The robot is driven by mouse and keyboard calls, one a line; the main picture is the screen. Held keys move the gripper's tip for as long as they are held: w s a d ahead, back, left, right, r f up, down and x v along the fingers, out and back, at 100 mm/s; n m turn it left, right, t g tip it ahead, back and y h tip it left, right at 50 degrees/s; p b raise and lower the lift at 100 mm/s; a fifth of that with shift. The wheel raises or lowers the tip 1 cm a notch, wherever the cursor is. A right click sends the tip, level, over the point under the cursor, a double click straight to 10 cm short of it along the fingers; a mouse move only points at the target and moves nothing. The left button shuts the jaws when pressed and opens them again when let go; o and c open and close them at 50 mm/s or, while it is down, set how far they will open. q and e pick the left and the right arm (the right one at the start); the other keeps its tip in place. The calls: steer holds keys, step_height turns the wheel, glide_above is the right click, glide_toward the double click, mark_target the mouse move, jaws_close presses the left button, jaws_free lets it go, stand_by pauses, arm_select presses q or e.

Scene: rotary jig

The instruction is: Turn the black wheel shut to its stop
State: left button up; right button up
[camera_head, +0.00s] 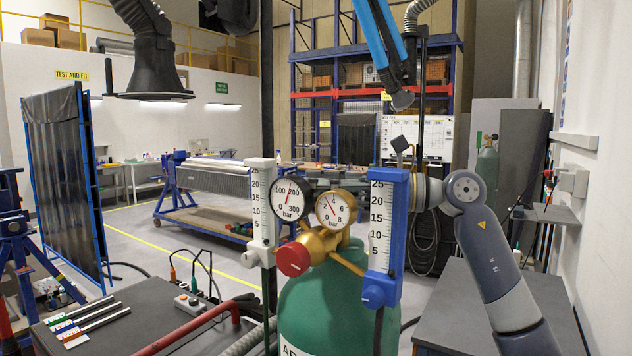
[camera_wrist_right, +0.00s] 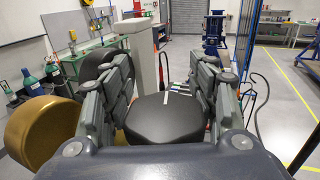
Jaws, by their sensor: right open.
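The black wheel (camera_wrist_right: 168,117) shows in the right wrist view as a dark, rounded knob with a pale mark on its top edge. My right gripper (camera_wrist_right: 170,85) is open, with one finger on each side of the wheel. I cannot tell whether either finger touches it. In the head view my right gripper (camera_head: 340,178) reaches in from the right, behind the gauges and the blue flowmeter, and is mostly hidden. The wheel cannot be made out there. The green cylinder (camera_head: 330,305) stands upright below the brass regulator (camera_head: 322,243). My left gripper is not in view.
Two round gauges (camera_head: 336,209), a red knob (camera_head: 293,259), a white flowmeter (camera_head: 260,205) and a blue flowmeter (camera_head: 386,238) crowd the cylinder's front. A brass gauge body (camera_wrist_right: 38,132) lies close left of my right fingers. A dark bench (camera_head: 155,315) stands left.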

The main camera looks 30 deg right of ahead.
steer(key=shift+w+d+f, duration=0.15)
steer(key=shift+w, duration=0.05)
steer(key=shift+c, duration=0.5)
steer(key=c, duration=0.8)
steer(key=shift+c, duration=0.7)
steer(key=shift+a, duration=0.2)
steer(key=shift+c, duration=0.2)
steer(key=shift+d, duration=0.15)
steer(key=shift+c, duration=0.4)
steer(key=o, duration=1.2)
steer(key=shift+s, duration=0.1)
steer(key=shift+c, duration=0.2)
steer(key=shift+s+d, duration=0.1)
steer(key=shift+d, duration=0.1)
